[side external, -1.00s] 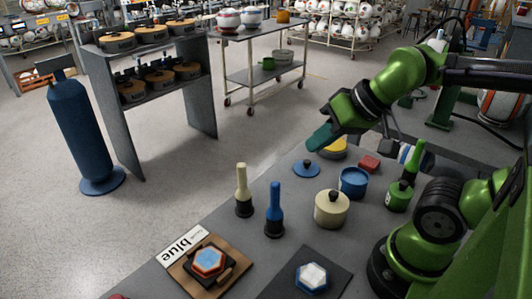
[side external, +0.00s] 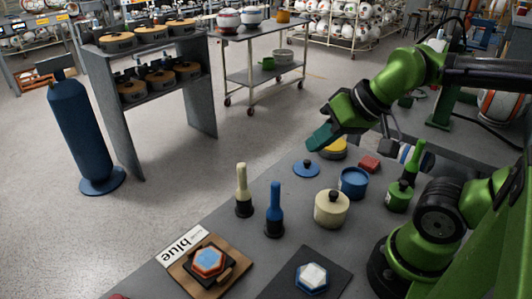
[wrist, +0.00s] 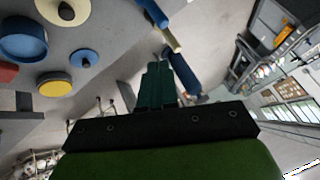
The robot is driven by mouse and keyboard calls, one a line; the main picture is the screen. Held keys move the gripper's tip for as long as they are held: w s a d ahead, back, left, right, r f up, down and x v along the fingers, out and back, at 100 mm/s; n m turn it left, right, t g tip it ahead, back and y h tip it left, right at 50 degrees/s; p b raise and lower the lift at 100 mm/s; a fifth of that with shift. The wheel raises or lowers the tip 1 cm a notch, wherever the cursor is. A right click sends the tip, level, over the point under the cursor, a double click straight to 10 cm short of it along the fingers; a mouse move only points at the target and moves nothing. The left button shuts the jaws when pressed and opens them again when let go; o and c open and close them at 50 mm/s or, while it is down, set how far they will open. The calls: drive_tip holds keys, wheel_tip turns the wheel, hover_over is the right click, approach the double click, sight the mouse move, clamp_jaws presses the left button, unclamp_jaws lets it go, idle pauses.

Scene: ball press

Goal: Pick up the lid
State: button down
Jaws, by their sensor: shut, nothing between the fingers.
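A blue lid (side external: 306,169) with a dark knob lies flat on the grey table. It also shows in the wrist view (wrist: 83,58), to the left of my fingers. An open blue pot (side external: 353,183) stands to its right in the side view, apart from it. My gripper (side external: 316,143) has green fingers and hangs above the table, over and slightly right of the blue lid in the picture. In the wrist view my fingers (wrist: 157,72) are together and empty. They do not touch the lid.
A yellow round piece (side external: 334,152) lies partly behind my gripper, near a red block (side external: 369,163). A lidded cream pot (side external: 331,209), a green bottle-like item (side external: 400,195), and cream (side external: 242,185) and blue (side external: 275,205) upright tools stand nearby. The table's left edge is close to the lid.

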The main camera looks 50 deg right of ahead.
drive_tip(key=c, duration=1.8)
unclamp_jaws()
drive_tip(key=o, duration=1.8)
drive_tip(key=n+g+h, duration=0.2)
drive_tip(key=n+g, duration=0.5)
drive_tip(key=n, duration=0.5)
hover_over(308, 161)
wheel_tip(308, 161, down, 8)
drive_tip(key=r, duration=0.1)
drive_tip(key=f, duration=1.1)
drive_tip(key=shift+a, duration=0.25)
drive_tip(key=shift+d+f, duration=0.2)
drive_tip(key=shift+f, duration=2.95)
